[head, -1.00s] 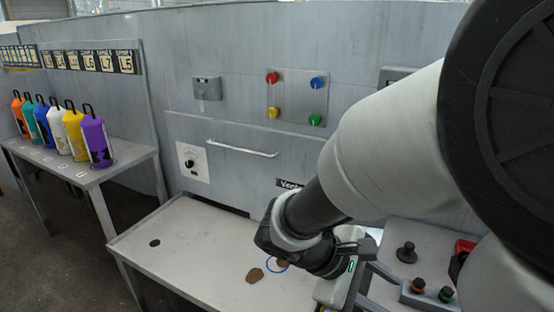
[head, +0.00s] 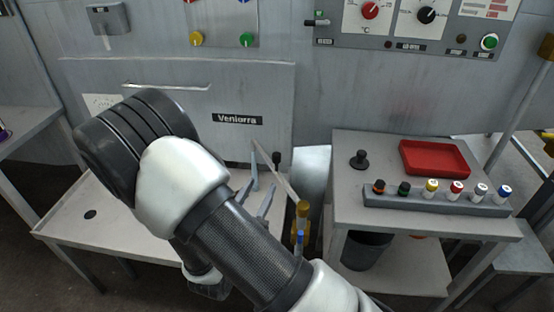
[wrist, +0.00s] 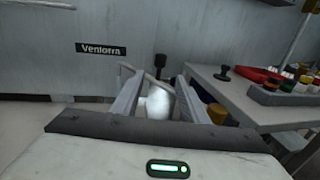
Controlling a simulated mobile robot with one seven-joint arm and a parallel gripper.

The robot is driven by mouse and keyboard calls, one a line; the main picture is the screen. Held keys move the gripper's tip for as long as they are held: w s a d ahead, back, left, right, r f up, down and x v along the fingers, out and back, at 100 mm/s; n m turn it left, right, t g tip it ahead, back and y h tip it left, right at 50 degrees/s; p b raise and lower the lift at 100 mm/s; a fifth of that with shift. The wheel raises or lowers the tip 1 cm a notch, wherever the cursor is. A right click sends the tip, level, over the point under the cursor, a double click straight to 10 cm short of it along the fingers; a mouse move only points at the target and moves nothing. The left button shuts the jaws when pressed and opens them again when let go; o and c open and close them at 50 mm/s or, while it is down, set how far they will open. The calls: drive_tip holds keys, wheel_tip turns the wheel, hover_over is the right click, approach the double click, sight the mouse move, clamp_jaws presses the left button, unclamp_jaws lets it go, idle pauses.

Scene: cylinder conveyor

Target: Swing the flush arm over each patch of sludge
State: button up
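My gripper (wrist: 158,82) is open, its two fingers apart; in the head view it (head: 265,168) is above the right end of the grey table (head: 125,232). A grey bar (head: 285,182), which may be the flush arm, slants beside the fingers. An upright black knob (head: 277,158) stands just beyond them. In the wrist view the knob (wrist: 161,61) and a white rounded thing (wrist: 158,103) show between the fingers. Whether anything touches the fingers I cannot tell. No sludge is visible now; my arm covers part of the tabletop.
To the right, a bench (head: 400,168) holds a red tray (head: 434,157), a black knob (head: 359,158) and a rack (head: 430,201) of several colored-capped vials. A yellow-and-blue thing (head: 301,222) is below the bar.

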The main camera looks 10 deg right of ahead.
sight(275, 161)
drive_tip(key=b+x, duration=0.1)
drive_tip(key=x, duration=1.3)
drive_tip(key=shift+b, duration=0.35)
clamp_jaws()
